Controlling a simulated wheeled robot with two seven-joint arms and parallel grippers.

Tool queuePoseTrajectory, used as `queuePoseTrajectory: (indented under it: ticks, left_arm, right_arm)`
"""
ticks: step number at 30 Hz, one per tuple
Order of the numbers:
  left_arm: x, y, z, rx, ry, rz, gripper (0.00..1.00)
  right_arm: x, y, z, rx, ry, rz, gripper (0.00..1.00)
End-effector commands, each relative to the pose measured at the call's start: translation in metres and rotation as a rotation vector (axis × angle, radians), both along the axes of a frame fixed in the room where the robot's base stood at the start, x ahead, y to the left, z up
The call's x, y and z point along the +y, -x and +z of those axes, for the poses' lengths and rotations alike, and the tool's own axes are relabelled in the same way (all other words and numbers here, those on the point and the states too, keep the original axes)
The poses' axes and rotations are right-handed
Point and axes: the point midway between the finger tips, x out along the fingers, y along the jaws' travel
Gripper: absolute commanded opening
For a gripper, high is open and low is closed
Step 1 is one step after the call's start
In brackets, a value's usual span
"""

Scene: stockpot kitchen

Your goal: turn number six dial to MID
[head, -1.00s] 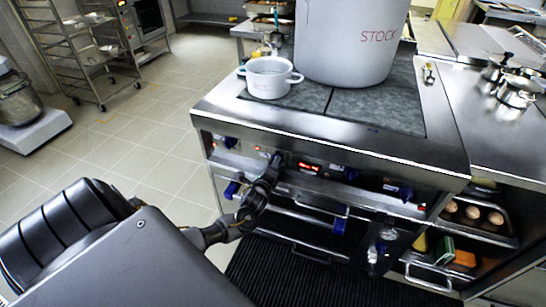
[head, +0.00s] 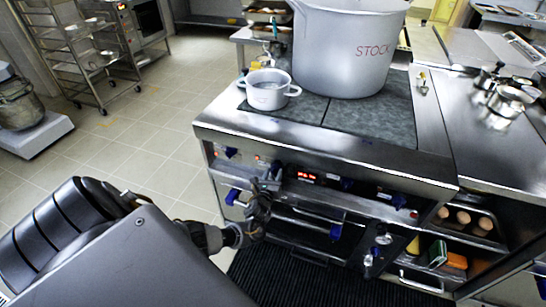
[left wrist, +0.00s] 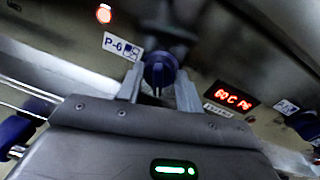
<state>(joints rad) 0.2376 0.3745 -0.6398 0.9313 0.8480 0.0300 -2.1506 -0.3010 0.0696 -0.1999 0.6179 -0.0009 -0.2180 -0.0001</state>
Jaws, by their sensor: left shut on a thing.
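The number six dial (left wrist: 160,70) is a dark blue knob on the stove's front panel, beside the P-6 label (left wrist: 122,46) in the left wrist view. My left gripper (left wrist: 158,88) is shut on this dial, with one grey finger on each side of it. In the head view, my left gripper (head: 265,185) is at the left part of the stove front and hides the dial. A red display (left wrist: 237,97) right of the dial seems to read 60 C P6. The dial's pointer setting cannot be made out. My right gripper is not in view.
A large STOCK pot (head: 350,55) and a small white pot (head: 267,95) stand on the stove top (head: 372,118). Other blue knobs (head: 399,201) and oven handles (head: 305,218) line the stove front. Open tiled floor (head: 150,150) lies to the left.

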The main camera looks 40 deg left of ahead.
Motion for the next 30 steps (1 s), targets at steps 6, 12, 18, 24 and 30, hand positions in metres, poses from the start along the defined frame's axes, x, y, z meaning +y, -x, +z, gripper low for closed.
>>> queuePoseTrajectory:
  ticks: [6,12,18,24,30]
  left_arm:
    - [0.000,-0.001,0.001,0.030,-0.093,0.000,0.13]
    - [-0.001,-0.001,0.001,0.045,-0.133,-0.001,0.13]
    - [-0.001,-0.001,0.000,0.048,-0.143,-0.001,0.13]
    - [-0.001,-0.001,0.000,0.048,-0.143,0.000,0.13]
    - [0.000,-0.001,0.000,0.049,-0.141,0.000,0.53]
  right_arm:
    - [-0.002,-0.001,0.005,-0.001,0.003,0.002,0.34]
    - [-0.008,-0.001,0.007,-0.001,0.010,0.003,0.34]
    - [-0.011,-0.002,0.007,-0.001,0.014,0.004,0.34]
    - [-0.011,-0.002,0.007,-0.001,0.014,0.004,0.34]
    - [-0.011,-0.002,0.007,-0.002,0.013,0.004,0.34]
